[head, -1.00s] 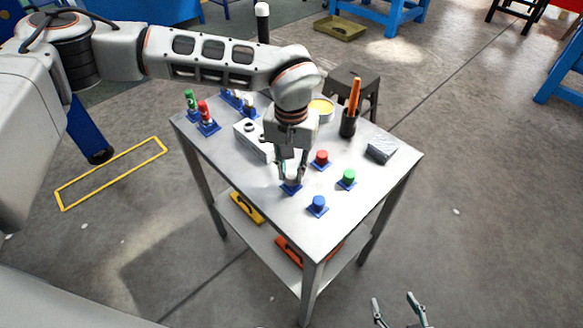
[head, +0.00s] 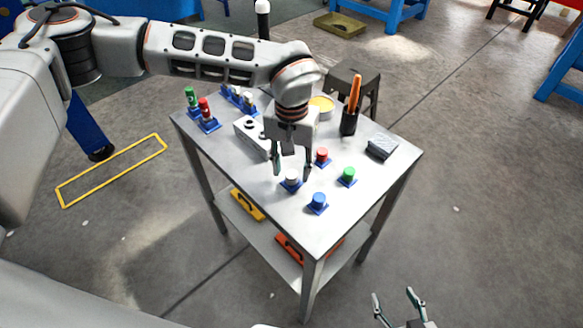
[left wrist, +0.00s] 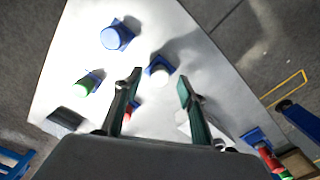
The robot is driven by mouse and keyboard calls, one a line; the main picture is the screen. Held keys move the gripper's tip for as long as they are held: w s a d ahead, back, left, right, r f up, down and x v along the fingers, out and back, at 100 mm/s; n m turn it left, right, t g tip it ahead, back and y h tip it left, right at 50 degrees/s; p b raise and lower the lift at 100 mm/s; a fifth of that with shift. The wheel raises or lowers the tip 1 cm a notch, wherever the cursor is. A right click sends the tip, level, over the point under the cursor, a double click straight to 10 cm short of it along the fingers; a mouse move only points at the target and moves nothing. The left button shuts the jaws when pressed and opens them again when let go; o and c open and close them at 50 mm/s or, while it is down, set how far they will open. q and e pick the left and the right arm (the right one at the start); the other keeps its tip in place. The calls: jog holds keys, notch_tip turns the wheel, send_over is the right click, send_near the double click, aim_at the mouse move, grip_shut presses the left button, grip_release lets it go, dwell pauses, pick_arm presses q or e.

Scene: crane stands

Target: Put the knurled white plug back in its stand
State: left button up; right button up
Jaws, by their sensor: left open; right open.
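The white plug (head: 291,176) sits upright in a small blue stand (head: 285,188) on the metal table; whether it is fully seated I cannot tell. It also shows in the left wrist view (left wrist: 158,74), beyond my fingertips. My left gripper (head: 291,172) is open above and just behind the plug, its fingers apart and empty; it also shows in the left wrist view (left wrist: 160,75). Knurling is too small to make out. My right gripper (head: 395,297) is open and empty at the bottom edge of the head view, away from the table.
Blue (head: 318,199), green (head: 348,174) and red (head: 321,155) plugs stand close by in blue stands. A grey box (head: 381,147), a dark cup (head: 349,121) with orange-handled tools and a pale block (head: 250,140) are on the table. Taller green and red pieces stand at the far left corner.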

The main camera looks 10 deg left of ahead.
aim_at(292, 174)
pick_arm(q)
jog(key=shift+r+p, duration=1.2)
jog(key=shift+r, duration=0.9)
pick_arm(e)
jog(key=r, duration=0.3)
jog(key=shift+w+r, duration=0.2)
jog(key=shift+w, duration=0.15)
jog(key=shift+d+f, duration=0.1)
jog(key=shift+f, duration=0.05)
